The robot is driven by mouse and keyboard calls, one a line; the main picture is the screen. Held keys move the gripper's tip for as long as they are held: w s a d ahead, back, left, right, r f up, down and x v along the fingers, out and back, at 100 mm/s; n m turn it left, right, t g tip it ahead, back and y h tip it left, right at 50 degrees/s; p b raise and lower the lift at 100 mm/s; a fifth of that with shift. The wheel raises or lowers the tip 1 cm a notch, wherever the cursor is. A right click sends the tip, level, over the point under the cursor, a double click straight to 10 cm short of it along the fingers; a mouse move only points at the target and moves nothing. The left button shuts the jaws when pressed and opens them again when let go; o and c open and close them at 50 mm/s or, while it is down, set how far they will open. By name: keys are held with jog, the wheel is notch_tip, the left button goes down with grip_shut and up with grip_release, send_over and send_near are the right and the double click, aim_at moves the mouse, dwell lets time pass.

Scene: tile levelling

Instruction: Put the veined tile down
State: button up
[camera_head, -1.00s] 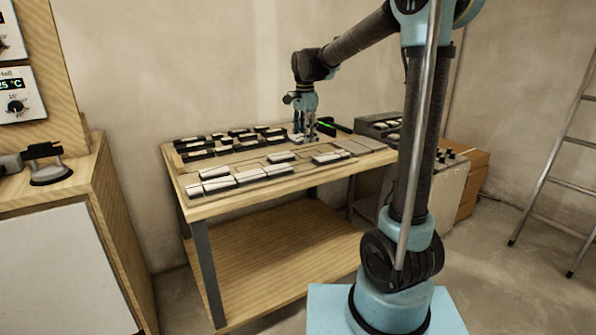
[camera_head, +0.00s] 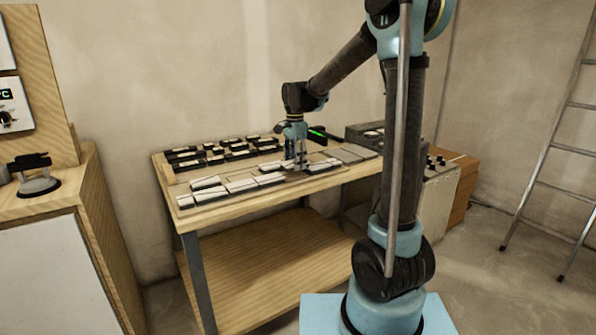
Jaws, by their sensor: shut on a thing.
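My gripper (camera_head: 296,165) points down over the wooden worktable (camera_head: 222,211), between the front rows of pale tiles. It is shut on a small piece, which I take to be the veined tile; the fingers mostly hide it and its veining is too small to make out. I cannot tell whether it touches the table surface. A row of laid pale tiles (camera_head: 241,186) runs left of my gripper, and another pale tile group (camera_head: 324,165) lies just right of it.
Several black holders with pale tiles (camera_head: 215,154) stand along the table's back. Flat grey slabs (camera_head: 356,152) lie at the right end. A green-lit dark object (camera_head: 318,131) lies behind my gripper.

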jog(key=shift+f, duration=1.65)
jog(key=o, duration=1.1)
